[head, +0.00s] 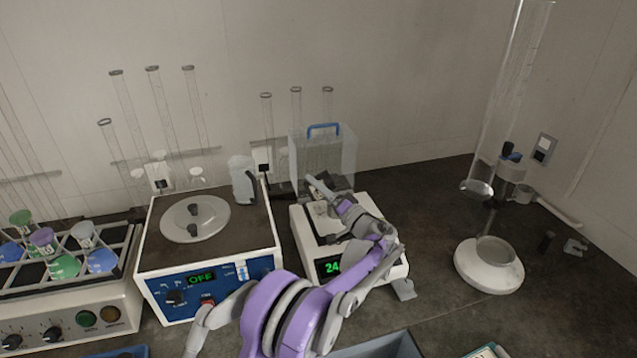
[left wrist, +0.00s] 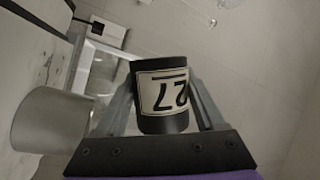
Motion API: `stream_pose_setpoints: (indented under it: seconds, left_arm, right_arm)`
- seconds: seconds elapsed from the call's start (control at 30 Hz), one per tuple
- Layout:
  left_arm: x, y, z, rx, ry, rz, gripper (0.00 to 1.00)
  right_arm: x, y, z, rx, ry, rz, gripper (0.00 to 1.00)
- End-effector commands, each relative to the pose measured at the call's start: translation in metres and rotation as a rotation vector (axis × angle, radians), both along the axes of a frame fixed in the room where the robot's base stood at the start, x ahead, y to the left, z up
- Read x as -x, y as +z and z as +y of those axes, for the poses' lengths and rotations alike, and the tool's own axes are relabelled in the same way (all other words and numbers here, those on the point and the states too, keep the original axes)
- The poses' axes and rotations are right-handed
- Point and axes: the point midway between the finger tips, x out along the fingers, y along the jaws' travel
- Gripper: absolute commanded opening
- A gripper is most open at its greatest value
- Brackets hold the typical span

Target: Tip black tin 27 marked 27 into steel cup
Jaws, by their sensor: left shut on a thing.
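The black tin 27 (left wrist: 160,97) has a white label marked 27, which appears upside down in the left wrist view. My left gripper (left wrist: 161,92) is shut on it, with one finger on each side. My right gripper is not in view.
A rack of coloured-cap tubes (head: 65,255) is farther left. A clear box with a blue handle (head: 322,155) stands behind the balance. A tall glass column on a white base (head: 489,268) stands right.

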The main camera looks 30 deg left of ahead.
Motion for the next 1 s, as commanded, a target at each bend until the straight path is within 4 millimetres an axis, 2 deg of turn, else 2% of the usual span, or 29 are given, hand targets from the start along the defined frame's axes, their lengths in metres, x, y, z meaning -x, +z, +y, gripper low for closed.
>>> stream_pose_setpoints:
  seconds: [0.27,0.6,1.0]
  left_arm:
    - [0.000,-0.001,0.000,0.009,-0.001,-0.011,0.13]
    - [-0.002,-0.003,-0.001,0.232,-0.001,-0.282,0.13]
    - [-0.002,-0.007,-0.002,0.269,0.000,-0.327,0.13]
  right_arm:
    - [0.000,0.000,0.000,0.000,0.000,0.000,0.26]
    - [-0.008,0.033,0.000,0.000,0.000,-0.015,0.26]
    - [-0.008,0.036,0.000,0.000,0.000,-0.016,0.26]
